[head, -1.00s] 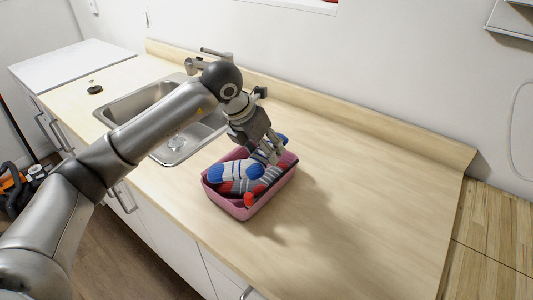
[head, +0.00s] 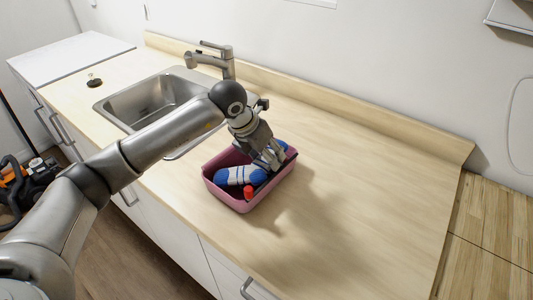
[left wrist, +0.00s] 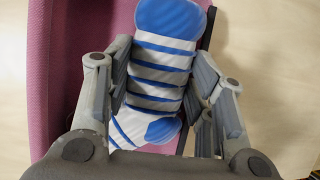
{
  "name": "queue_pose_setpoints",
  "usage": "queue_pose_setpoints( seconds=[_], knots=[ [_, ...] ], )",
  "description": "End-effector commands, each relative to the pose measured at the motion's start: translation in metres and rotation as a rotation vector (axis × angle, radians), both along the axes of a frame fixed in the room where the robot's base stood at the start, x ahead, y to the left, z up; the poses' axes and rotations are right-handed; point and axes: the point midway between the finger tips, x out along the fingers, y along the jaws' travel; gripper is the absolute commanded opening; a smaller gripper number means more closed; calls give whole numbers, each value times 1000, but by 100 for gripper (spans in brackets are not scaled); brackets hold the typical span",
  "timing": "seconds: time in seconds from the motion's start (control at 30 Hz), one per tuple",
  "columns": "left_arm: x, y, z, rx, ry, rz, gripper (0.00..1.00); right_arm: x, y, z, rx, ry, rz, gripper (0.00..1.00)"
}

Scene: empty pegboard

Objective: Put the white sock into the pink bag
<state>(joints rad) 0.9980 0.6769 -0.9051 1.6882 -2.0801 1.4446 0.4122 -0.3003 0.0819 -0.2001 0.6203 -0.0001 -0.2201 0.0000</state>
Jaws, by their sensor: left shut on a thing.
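The pink bag (head: 216,193) is an open-topped container standing on the counter in the head view. The white sock (head: 236,176), with blue stripes and blue ends, lies low inside it. My left gripper (head: 270,160) reaches down into the bag and is shut on the sock. In the left wrist view, the fingers (left wrist: 163,75) lie on both sides of the striped sock (left wrist: 160,62), and the bag's pink wall (left wrist: 55,65) is at the left. The gripper hides part of the sock in the head view. My right gripper is not in view.
A small red piece (head: 248,192) shows in the bag near its front rim. The sink (head: 150,103) and faucet (head: 212,60) are behind and left of the bag. The counter (head: 360,180) is clear to the right. A dark drain plug (head: 95,81) sits at the far left.

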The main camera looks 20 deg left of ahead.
Motion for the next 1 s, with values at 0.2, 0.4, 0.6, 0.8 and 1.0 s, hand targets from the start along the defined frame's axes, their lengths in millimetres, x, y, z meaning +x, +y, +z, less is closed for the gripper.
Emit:
queue_pose_setpoints(
  seconds=[0.2,0.4,0.6,0.8,1.0],
  knots=[
    [0,0,-3,0,0,0,57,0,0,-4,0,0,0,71],
    [0,0,-3,0,0,0,71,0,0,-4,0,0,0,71],
    [0,0,-3,0,0,0,71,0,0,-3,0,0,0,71],
    [0,0,7,0,0,0,71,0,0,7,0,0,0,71],
    [-10,8,36,1,-7,0,71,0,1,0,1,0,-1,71]
  ],
)
